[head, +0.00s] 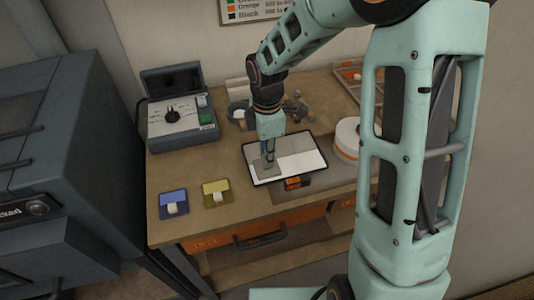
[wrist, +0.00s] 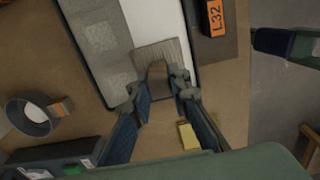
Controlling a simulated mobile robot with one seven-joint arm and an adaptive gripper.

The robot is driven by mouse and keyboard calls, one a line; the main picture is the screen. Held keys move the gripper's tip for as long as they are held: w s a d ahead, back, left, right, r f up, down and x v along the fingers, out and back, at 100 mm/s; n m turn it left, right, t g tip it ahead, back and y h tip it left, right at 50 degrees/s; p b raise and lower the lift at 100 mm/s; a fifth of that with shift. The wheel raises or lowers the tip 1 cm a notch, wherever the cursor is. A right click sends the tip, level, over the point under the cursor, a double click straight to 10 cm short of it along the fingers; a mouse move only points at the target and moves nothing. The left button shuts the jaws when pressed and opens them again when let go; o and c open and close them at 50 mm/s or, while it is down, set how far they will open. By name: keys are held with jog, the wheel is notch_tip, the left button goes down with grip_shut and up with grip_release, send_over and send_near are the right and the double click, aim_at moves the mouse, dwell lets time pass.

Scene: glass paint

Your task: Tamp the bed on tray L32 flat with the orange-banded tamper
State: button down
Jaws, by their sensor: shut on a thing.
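Tray L32 (head: 322,168) is a dark-rimmed flat tray on the bench; its orange L32 label (wrist: 214,17) shows in the wrist view. Its bed is partly a grey textured area (head: 297,143) and partly smooth white (head: 300,163). My gripper (head: 268,152) is over the tray's left part, shut on the handle (wrist: 157,76) of a tamper with a flat grey-brown plate (wrist: 158,51). The plate is over the bed near one end of the tray; I cannot tell whether it touches. No orange band is visible on the tamper; the fingers (wrist: 160,95) cover part of the handle.
A control box (head: 182,120) stands behind left. A blue pad (head: 174,204) and a yellow pad (head: 216,193) lie front left. A grey ring with an orange tag (wrist: 34,116) is beyond the tray. A white drum with an orange band (head: 346,138) stands right. A compartment tray (head: 349,78) is at the back.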

jog(key=shift+r+p, duration=0.95)
jog(key=shift+r, duration=0.15)
jog(key=shift+w+a+p, duration=0.1)
jog(key=shift+w+a, duration=0.15)
jog(key=shift+w, duration=0.65)
jog(key=shift+w+a+p, duration=0.1)
jog(key=shift+w+a, duration=0.15)
jog(key=shift+w, duration=0.65)
jog(key=shift+w+a+p, duration=0.1)
jog(key=shift+w+a, duration=0.15)
jog(key=shift+w, duration=0.65)
jog(key=shift+f, duration=0.1)
jog(key=shift+f+b, duration=0.5)
jog(key=shift+f, duration=0.25)
jog(key=shift+s+f, duration=0.1)
jog(key=shift+f, duration=0.2)
